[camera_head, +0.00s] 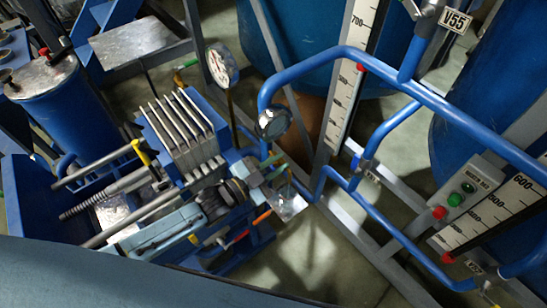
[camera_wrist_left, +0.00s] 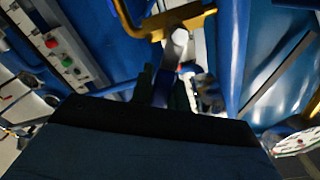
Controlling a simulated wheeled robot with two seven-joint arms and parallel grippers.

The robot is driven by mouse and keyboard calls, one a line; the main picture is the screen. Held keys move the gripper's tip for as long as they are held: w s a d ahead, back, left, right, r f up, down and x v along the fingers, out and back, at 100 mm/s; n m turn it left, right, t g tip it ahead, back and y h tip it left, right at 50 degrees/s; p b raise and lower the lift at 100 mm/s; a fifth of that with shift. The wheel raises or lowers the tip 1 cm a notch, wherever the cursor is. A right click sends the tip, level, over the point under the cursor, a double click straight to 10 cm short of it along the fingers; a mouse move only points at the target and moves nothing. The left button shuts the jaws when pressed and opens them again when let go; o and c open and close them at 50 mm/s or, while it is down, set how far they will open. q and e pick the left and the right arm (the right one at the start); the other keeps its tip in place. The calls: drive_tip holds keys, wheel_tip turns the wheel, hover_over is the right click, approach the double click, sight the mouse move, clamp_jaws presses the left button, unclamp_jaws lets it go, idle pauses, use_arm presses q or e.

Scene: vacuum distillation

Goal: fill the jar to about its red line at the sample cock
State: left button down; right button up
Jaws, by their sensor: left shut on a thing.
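My left gripper (camera_head: 272,174) reaches in from the left in the head view, beside the blue pipe. Its dark green fingers are shut on a small part there that looks like the sample cock's handle. In the wrist view the gripper (camera_wrist_left: 163,90) has its fingers either side of a narrow blue part, with a pale cylinder (camera_wrist_left: 178,46) beyond. Below the fingers in the head view is a small bright metal plate (camera_head: 293,207). I cannot make out the jar, its red line or any liquid level clearly. My right gripper is not in view.
A round glass-faced fitting (camera_head: 273,122) sits on the blue pipe (camera_head: 390,75) just above the gripper. A plate press (camera_head: 180,130) and a dial gauge (camera_head: 222,65) are on the left. A button box (camera_head: 462,190) and graduated scales (camera_head: 345,100) stand right. Open floor shows below centre.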

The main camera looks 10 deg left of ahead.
use_arm(q)
drive_tip(key=m, duration=0.1)
drive_tip(key=f+m, duration=0.1)
drive_tip(key=shift+s+d+m, duration=0.3)
drive_tip(key=shift+s+d, duration=0.05)
drive_tip(key=shift+d, duration=0.05)
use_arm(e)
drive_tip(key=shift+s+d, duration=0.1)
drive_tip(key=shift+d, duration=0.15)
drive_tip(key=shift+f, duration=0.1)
use_arm(q)
drive_tip(key=c, duration=1.4)
unclamp_jaws()
drive_tip(key=shift+o, duration=0.2)
drive_tip(key=v, duration=1.3)
drive_tip(key=shift+s+p, duration=0.15)
drive_tip(key=shift+p, duration=0.3)
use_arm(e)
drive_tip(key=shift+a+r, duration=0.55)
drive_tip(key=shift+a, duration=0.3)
use_arm(q)
drive_tip(key=shift+a, duration=0.1)
